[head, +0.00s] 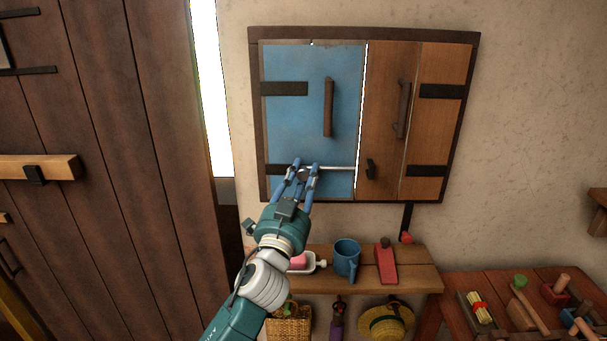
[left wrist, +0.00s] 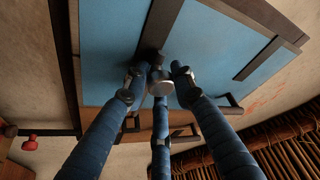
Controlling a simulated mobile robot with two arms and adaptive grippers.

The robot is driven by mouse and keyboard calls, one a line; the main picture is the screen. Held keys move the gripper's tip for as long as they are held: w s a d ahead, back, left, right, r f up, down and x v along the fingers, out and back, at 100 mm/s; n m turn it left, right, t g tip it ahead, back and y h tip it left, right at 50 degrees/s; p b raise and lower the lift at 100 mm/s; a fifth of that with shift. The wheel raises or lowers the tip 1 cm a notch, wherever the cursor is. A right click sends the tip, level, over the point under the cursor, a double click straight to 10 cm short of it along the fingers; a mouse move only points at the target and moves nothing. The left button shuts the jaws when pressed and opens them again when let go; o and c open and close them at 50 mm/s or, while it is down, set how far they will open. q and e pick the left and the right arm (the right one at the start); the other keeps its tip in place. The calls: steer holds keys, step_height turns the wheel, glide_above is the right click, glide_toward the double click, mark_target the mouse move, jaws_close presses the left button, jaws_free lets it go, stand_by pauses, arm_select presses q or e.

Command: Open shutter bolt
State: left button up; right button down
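The shutter has a blue left leaf (head: 290,125) and a brown wooden right leaf (head: 435,125). A thin pale bolt rod (head: 335,168) runs level across the lower blue leaf, its visible right end close to the bright seam. A dark catch (head: 370,169) sits on the brown leaf just past the seam. My left gripper (head: 304,167) is at the rod's left end, its blue fingers around that spot and hiding part of it. In the left wrist view, the fingertips (left wrist: 160,78) cluster close to the blue leaf; their grip is unclear. My right gripper is out of view.
Upright handles (head: 328,107) (head: 402,108) stand out from both leaves. Below is a wooden shelf (head: 425,278) with a blue mug (head: 346,259) and a red-and-dark object (head: 386,262). A plank door (head: 100,110) is at left. A cluttered red table (head: 460,280) stands lower right.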

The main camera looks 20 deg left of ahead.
arm_select(q)
steer(key=shift+r, duration=0.1)
jaws_close()
steer(key=d+b, duration=0.1)
steer(key=d, duration=0.1)
steer(key=w+d+b, duration=0.1)
steer(key=d, duration=0.2)
steer(key=shift+w+d, duration=0.15)
steer(key=shift+w, duration=0.05)
steer(key=shift+d+r, duration=0.1)
steer(key=shift+d, duration=0.15)
steer(key=shift+a+r, duration=0.1)
steer(key=shift+a, duration=0.05)
steer(key=o, duration=0.6)
jaws_free()
steer(key=shift+o, duration=0.8)
steer(key=shift+d, duration=0.3)
steer(key=shift+a, duration=0.1)
